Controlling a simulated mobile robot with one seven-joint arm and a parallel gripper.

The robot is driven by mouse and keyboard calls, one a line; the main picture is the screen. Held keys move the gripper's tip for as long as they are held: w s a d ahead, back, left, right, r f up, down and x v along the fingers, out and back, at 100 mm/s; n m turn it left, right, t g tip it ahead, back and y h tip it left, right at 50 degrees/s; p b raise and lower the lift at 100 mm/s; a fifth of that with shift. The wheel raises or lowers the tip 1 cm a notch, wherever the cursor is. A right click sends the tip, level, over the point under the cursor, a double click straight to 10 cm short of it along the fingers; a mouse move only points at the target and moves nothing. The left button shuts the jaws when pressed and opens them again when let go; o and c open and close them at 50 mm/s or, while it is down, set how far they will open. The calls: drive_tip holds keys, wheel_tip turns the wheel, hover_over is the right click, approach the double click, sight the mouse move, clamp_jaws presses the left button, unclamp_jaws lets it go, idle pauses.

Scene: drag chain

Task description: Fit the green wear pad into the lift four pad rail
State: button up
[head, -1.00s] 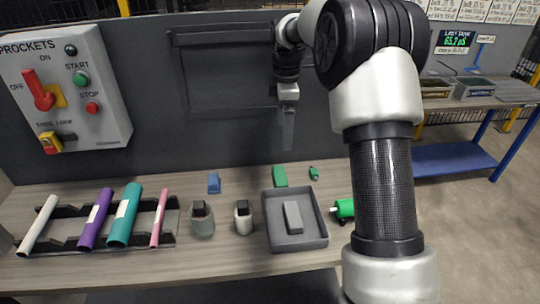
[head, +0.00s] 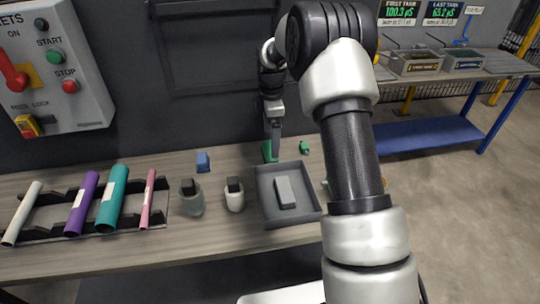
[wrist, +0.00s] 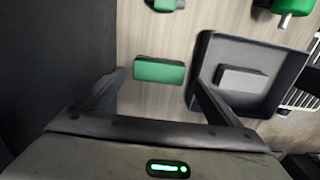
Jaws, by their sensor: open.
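A green block (head: 270,152), which looks like the wear pad, lies on the wooden bench near the back wall. In the wrist view the green pad (wrist: 159,71) lies flat between and slightly beyond my two open fingers. My gripper (head: 274,135) points down above the pad in the head view and partly covers it. In the wrist view my gripper (wrist: 157,82) is empty, with a finger on each side of the pad. I cannot tell how high it is above the bench. I cannot pick out the lift four pad rail in these views.
A dark grey tray (head: 268,218) with a grey block (head: 285,192) stands in front of the pad. A smaller green part (head: 304,147) lies behind right. The back wall is close.

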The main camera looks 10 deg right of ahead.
drive_tip(key=f, duration=0.5)
drive_tip(key=shift+a+b, duration=0.2)
drive_tip(key=shift+b, duration=0.1)
drive_tip(key=c, duration=1.1)
drive_tip(key=shift+o, duration=0.2)
wheel_tip(320, 180, up, 10)
drive_tip(key=p, duration=0.1)
